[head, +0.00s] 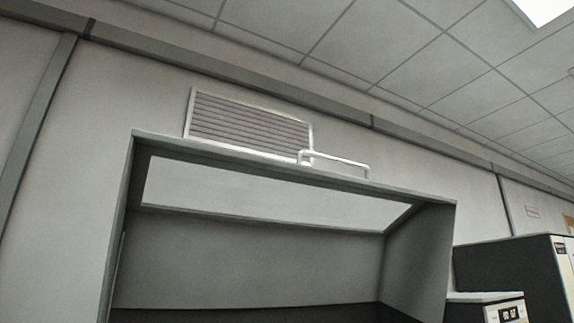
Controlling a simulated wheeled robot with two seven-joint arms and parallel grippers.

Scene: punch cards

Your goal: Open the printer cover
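The printer cover (255,230) is a large grey hood that fills the lower middle of the head view. It appears raised, with its hollow inner side facing me. A pale window panel (270,190) runs across its upper part. A white bar handle (335,157) sits on its top edge, right of centre. The hood's right side wall (420,262) also shows. The lower part of the printer is below the frame. Neither of my grippers is in view, and nothing is seen touching the handle.
A slatted wall vent (248,125) is behind the hood on the pale wall. Dark cabinets (512,270) with light panels stand at the lower right. The tiled ceiling (400,50) is above. The space around the handle looks clear.

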